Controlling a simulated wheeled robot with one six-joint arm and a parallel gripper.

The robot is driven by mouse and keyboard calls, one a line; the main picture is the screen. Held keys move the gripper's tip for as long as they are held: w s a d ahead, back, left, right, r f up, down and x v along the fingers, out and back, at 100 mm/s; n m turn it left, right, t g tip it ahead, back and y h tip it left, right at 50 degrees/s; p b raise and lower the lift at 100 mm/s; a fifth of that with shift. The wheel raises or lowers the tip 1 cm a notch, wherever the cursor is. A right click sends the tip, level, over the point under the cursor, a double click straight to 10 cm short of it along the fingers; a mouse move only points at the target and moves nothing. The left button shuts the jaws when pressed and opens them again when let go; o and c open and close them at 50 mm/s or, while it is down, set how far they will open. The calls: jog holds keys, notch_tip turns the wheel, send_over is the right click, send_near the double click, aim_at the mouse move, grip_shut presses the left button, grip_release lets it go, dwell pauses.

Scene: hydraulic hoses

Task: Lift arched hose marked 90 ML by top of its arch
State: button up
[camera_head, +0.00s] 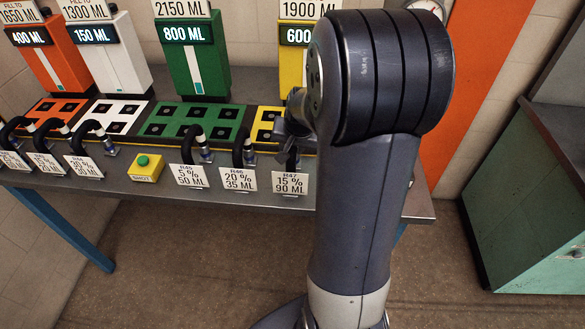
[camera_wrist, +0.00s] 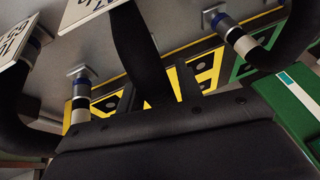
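The card reading 15% 90 ML (camera_head: 290,183) hangs at the table's front edge in the head view. Its black hose is largely hidden behind my gripper (camera_head: 287,132) and arm. In the wrist view a black hose (camera_wrist: 138,45) runs down the middle, close to the camera. By its place over the yellow pad it appears to be the 90 ML hose. My gripper (camera_wrist: 155,95) shows a dark finger on either side of this hose. Whether the fingers touch or press it cannot be told. Part of a card (camera_wrist: 85,11) shows by the hose's upper end.
The 20% 35 ML card (camera_head: 238,179) and its hose (camera_head: 239,148) stand just left. The wrist view also shows a neighbouring hose on the left (camera_wrist: 18,125) and one on the right (camera_wrist: 292,40). Yellow (camera_head: 297,60) and green (camera_head: 192,60) dispensers stand behind.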

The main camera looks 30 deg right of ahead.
grip_shut()
jog(key=shift+r, duration=0.1)
dwell(0.5)
